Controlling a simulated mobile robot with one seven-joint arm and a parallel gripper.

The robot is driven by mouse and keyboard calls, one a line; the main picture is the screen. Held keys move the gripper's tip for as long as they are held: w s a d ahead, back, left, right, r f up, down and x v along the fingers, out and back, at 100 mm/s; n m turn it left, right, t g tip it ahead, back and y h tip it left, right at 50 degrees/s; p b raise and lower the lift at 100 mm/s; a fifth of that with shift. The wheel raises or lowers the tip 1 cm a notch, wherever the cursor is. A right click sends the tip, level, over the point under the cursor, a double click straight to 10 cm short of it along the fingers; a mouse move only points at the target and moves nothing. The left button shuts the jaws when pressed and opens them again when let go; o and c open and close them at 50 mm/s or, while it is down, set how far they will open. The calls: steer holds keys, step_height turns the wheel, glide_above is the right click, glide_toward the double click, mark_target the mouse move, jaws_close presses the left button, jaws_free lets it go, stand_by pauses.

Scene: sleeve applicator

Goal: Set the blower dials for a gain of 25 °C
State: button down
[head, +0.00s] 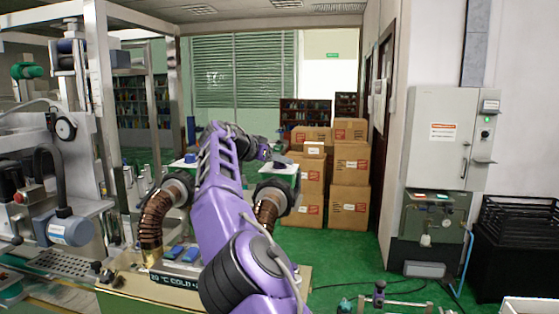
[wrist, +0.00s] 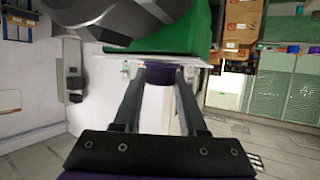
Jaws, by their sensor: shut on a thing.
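Two green blower boxes with white tops stand behind my arm in the head view, the left blower (head: 190,166) and the right blower (head: 284,171). The left blower has a blue dial (head: 188,158) on top. My gripper (wrist: 160,78) reaches the right blower's near top edge and is shut on a dark blue dial (wrist: 160,69) in front of a white panel. The dial's setting and any scale are hidden or too small to read. A dark sign (head: 174,279) reads "20 °C COLD +", its rest hidden by my arm.
Brown ribbed hoses (head: 151,220) rise on both sides of my arm. Blue pieces (head: 174,252) lie on the bench behind the sign. Machinery fills the left. Stacked cartons (head: 350,175) stand behind, and a grey cabinet (head: 440,140) stands right. Green floor (head: 345,255) shows between.

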steer(key=shift+f, duration=0.2)
steer(key=shift+c, duration=2.3)
jaws_free()
steer(key=shift+r, duration=0.1)
steer(key=shift+a, duration=0.1)
steer(key=b+v, duration=0.1)
steer(key=v, duration=1.6)
steer(key=shift+s+r, duration=0.15)
steer(key=shift+s, duration=0.05)
